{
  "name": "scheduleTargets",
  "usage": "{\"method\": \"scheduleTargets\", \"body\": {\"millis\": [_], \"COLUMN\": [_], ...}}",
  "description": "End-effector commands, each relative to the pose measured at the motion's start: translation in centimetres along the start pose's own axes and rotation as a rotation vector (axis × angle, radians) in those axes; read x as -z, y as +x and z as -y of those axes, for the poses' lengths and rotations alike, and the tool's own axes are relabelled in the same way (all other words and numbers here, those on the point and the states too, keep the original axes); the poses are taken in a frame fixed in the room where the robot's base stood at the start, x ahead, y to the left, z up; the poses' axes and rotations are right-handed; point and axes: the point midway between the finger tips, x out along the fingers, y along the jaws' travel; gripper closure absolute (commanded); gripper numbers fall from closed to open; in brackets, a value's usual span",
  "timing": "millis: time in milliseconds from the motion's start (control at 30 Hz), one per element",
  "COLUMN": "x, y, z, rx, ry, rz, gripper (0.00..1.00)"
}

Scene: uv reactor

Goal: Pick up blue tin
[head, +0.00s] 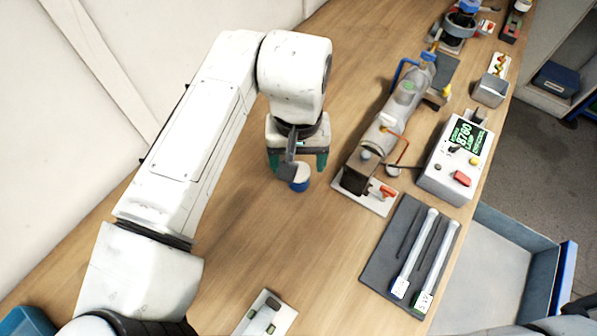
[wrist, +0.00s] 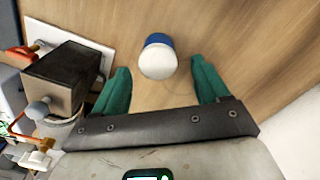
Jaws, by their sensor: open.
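A blue tin (head: 300,184) with a whitish top stands on the wooden bench in the head view, just beside my gripper (head: 297,163). The tin also shows in the wrist view (wrist: 158,57), between and a little beyond the two green fingertips. My gripper (wrist: 162,80) is open there, with clear space between each finger and the tin. Nothing is held. In the head view, part of my gripper hides the tin's far side.
A reactor tube assembly (head: 385,130) stands right of my gripper; its dark end block (wrist: 65,80) is close to one finger. Further right are a control box (head: 450,160) and a dark mat (head: 385,250) with two tubes. The bench left of the tin is clear.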

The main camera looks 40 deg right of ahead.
Motion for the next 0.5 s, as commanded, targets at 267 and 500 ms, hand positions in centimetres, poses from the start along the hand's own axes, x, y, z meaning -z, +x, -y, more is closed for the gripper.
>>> {"method": "scheduleTargets", "body": {"millis": [267, 500], "x": [0.0, 0.0], "y": [3.2, 3.3], "z": [-0.1, -0.1], "rx": [-0.001, 0.0], "ry": [-0.001, 0.0], "rz": [0.001, 0.0], "gripper": [0.26, 0.26]}}
